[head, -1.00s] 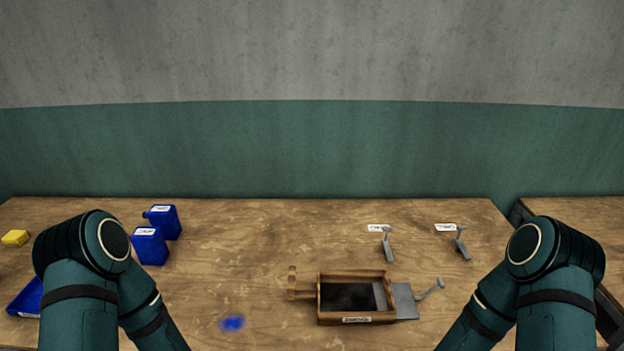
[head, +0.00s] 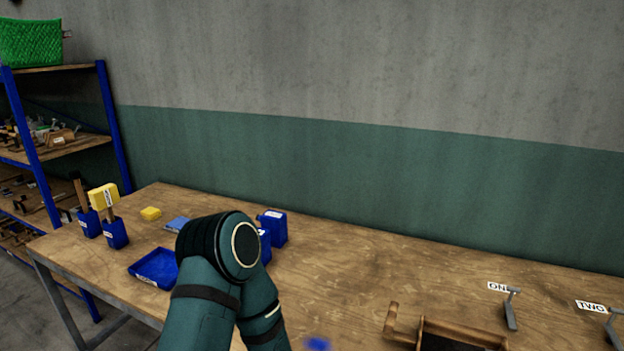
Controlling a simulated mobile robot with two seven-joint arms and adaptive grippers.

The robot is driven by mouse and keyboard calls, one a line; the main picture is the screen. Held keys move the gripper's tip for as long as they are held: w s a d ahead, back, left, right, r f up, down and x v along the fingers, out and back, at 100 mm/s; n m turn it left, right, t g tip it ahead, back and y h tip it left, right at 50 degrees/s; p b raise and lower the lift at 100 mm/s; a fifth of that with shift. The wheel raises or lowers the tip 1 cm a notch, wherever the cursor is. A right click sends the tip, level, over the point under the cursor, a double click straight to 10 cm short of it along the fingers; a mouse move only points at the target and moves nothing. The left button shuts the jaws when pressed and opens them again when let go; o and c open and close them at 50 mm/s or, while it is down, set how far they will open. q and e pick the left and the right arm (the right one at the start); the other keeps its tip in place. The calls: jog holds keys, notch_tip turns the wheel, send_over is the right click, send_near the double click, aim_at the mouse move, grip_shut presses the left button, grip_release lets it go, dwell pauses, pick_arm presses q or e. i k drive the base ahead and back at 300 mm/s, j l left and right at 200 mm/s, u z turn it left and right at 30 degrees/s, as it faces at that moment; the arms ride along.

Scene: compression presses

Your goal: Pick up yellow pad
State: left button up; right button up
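A small yellow pad (head: 151,213) lies flat on the wooden table toward its far left part, to the left of my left arm. My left arm shows in the lower middle of the head view, bent at a dark green joint, and its gripper is out of the frame. My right arm and gripper are not in the frame. Nothing touches the yellow pad.
A blue pad (head: 178,224) and blue tray (head: 153,269) lie near the yellow pad. Two blue holders (head: 115,233) hold wooden-handled tools, one with a yellow head. Blue canisters (head: 273,228) stand behind my arm. A wooden box (head: 462,333) is at lower right.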

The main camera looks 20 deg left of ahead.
aim_at(151, 213)
jog(key=u, duration=1.8)
